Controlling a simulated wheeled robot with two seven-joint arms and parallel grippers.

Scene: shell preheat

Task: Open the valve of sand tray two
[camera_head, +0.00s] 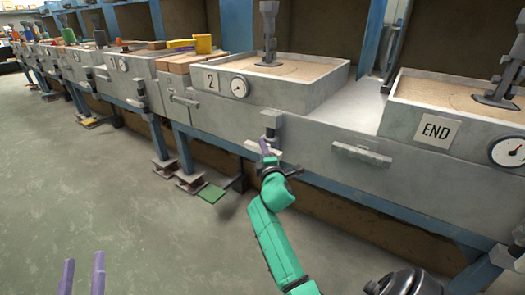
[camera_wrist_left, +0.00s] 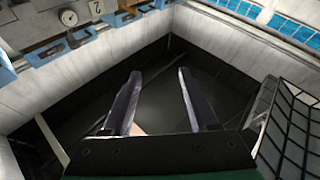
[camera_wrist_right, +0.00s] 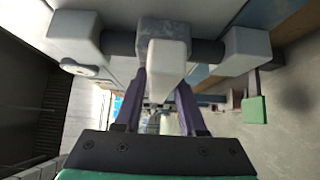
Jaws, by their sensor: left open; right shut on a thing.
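Sand tray two (camera_head: 325,92) is a grey box of sand behind the number 2 plate (camera_head: 211,81) and a round gauge. Its valve (camera_head: 269,121) sits on the grey front panel below the tray. My right gripper (camera_head: 264,147) is at the valve, shut on its pale handle. In the right wrist view the valve handle (camera_wrist_right: 167,60) stands between the purple fingers (camera_wrist_right: 164,95), in front of a dark horizontal bar. My left gripper (camera_head: 82,277) is open and empty, low at the bottom left, far from the valve. In the left wrist view its fingers (camera_wrist_left: 158,100) are spread.
The END tray (camera_head: 470,105) with its gauge stands at the right. A fixed bar handle (camera_head: 361,153) is on the panel right of the valve. A green pedal-like plate (camera_head: 212,193) lies low below the bench. The floor at the left is clear.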

